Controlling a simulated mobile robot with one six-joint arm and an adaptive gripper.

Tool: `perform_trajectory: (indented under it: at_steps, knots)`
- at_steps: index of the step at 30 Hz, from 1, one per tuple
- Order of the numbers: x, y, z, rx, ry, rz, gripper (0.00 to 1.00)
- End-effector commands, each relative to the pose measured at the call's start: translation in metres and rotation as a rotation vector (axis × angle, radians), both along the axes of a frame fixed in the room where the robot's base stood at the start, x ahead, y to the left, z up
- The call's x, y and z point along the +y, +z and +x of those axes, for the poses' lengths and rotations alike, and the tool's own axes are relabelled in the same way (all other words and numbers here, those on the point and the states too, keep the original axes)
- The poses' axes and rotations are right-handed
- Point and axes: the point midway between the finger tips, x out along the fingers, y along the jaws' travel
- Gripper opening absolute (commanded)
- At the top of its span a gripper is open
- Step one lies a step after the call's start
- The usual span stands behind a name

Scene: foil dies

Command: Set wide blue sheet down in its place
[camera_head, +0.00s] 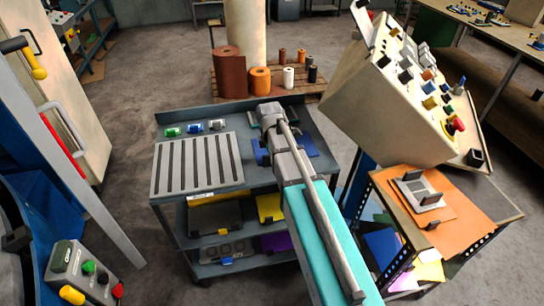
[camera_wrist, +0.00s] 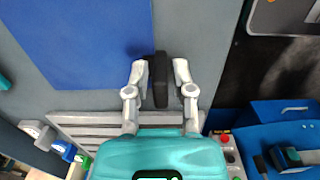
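The wide blue sheet (camera_head: 301,146) shows flat on both sides of my gripper, over the right half of the cart's top. In the wrist view the blue sheet (camera_wrist: 75,40) fills the upper left, over a grey surface. A black grip (camera_wrist: 160,82) stands at the sheet's right edge. In the head view my arm hides the fingertips and part of the sheet. Whether the sheet touches the surface beneath is hard to tell.
A slotted grey plate (camera_head: 197,165) lies on the cart's left half, with small coloured rolls (camera_head: 194,128) behind it. Lower cart shelves (camera_head: 205,199) hold other sheets. A tilted control console (camera_head: 400,92) and an orange-topped stand (camera_head: 457,230) are close on the right.

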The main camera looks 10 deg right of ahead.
Motion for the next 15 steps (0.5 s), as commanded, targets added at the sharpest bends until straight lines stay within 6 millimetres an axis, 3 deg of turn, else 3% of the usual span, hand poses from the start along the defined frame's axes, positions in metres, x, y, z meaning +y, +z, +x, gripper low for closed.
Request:
perform_trajectory:
  at_steps: [1, 3, 15]
  knots:
    - [0.0000, 0.0001, 0.0000, 0.000, 0.000, 0.000, 0.49]
    - [0.0000, 0.0001, 0.0000, 0.000, 0.000, 0.000, 0.59]
    - [0.0008, 0.0008, 0.0000, 0.000, 0.001, 0.000, 0.59]
